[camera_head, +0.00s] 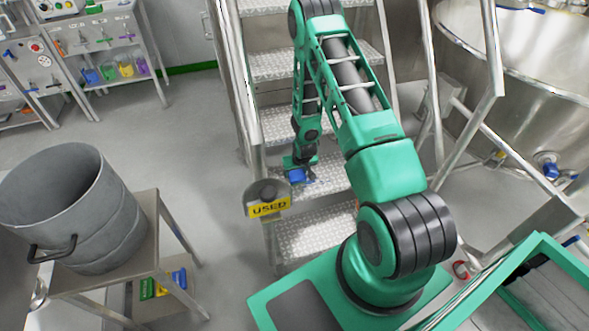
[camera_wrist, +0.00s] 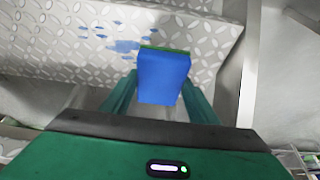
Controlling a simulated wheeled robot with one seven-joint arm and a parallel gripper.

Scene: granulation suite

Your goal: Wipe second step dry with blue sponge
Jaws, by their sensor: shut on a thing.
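My gripper (camera_head: 300,163) is shut on the blue sponge (camera_head: 298,176), low at the stairs' left side, by the second step from the bottom (camera_head: 328,184). In the wrist view the sponge (camera_wrist: 163,78) sits between the two green fingers, with a thin green layer along its far edge. Beyond it lies a diamond-plate tread (camera_wrist: 205,45). Several blue wet-looking patches (camera_wrist: 124,46) show on this tread, ahead and left of the sponge. I cannot tell whether the sponge touches the tread.
A round holder with a yellow USED label (camera_head: 269,208) stands at the stairs' left edge. Metal rails (camera_head: 233,85) flank the steps. A grey bucket (camera_head: 75,210) stands on a table at left. A large steel vessel (camera_head: 530,75) is at right. Floor between table and stairs is clear.

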